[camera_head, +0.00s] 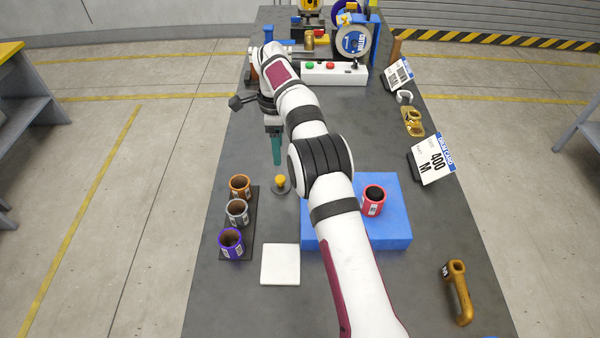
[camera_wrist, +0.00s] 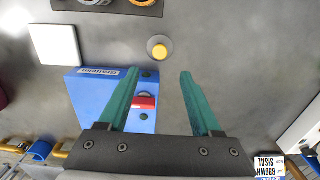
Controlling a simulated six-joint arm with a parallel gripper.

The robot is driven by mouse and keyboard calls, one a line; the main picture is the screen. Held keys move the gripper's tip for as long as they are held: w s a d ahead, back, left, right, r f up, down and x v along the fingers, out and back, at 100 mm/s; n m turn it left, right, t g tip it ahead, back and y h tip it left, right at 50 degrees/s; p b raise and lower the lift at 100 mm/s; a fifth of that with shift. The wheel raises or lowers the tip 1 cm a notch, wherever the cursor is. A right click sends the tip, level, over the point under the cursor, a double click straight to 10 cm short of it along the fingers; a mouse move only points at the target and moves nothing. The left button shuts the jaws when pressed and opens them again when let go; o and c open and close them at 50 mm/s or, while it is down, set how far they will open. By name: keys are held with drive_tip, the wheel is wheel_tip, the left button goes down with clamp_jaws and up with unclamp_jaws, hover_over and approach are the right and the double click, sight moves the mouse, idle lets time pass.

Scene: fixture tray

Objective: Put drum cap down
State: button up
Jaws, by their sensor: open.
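A small grey disc with a yellow knob, which looks like the drum cap (camera_head: 281,184), lies on the grey table left of the blue block. It also shows in the wrist view (camera_wrist: 159,48), just beyond and between my fingertips. My gripper (camera_head: 277,162) points down with its teal fingers above the table, behind the cap in the head view. In the wrist view my gripper (camera_wrist: 161,73) has its fingers wide apart with nothing between them. The cap appears clear of both fingers.
A black rack (camera_head: 225,252) holds orange, grey and purple cups. A white square pad (camera_head: 281,264) lies in front of the cap. A red cup (camera_head: 374,200) stands on the blue block (camera_head: 396,228). A brass-coloured handled part (camera_head: 458,294) lies at front right.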

drive_tip(key=s+d+r+n, duration=0.3)
drive_tip(key=s+d+r, duration=0.1)
drive_tip(key=s+r, duration=0.35)
drive_tip(key=s+d+r+n, duration=0.35)
drive_tip(key=s+r, duration=0.25)
drive_tip(key=s, duration=0.2)
drive_tip(key=s+d+f+n, duration=0.1)
drive_tip(key=s+n, duration=0.1)
drive_tip(key=s, duration=0.6)
drive_tip(key=s+d+f+n+y, duration=0.1)
drive_tip(key=s+d+f+n, duration=0.1)
drive_tip(key=s, duration=0.7)
drive_tip(key=s+d+f+n, duration=0.1)
drive_tip(key=s+n, duration=0.1)
drive_tip(key=s, duration=0.6)
drive_tip(key=shift+s+d+f+y, duration=0.3)
drive_tip(key=shift+s+f+y, duration=0.05)
drive_tip(key=shift+f+y, duration=0.05)
